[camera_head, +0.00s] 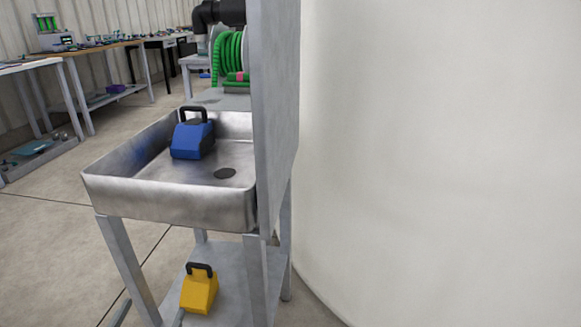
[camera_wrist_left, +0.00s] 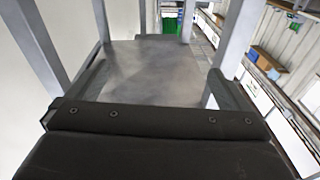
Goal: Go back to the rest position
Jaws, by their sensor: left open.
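My left gripper (camera_wrist_left: 158,66) shows in the left wrist view, its two dark fingers spread wide apart with nothing between them. Beyond the fingers is a grey shelf surface (camera_wrist_left: 158,88) between metal legs. I cannot make out the left gripper clearly in the head view. My right gripper is not in view. In the head view, a blue block-shaped thing with a black handle (camera_head: 192,140) stands in a metal sink (camera_head: 150,198). A yellow one with a black handle (camera_head: 199,293) is on the lower shelf (camera_head: 232,283) beneath it.
A tall grey panel (camera_head: 276,100) stands at the sink's right side, and a large pale curved surface (camera_head: 440,150) fills the right. A green hose reel (camera_head: 229,55) is behind the sink. Workbenches (camera_head: 95,48) line the back left. The floor (camera_head: 45,235) left of the sink is clear.

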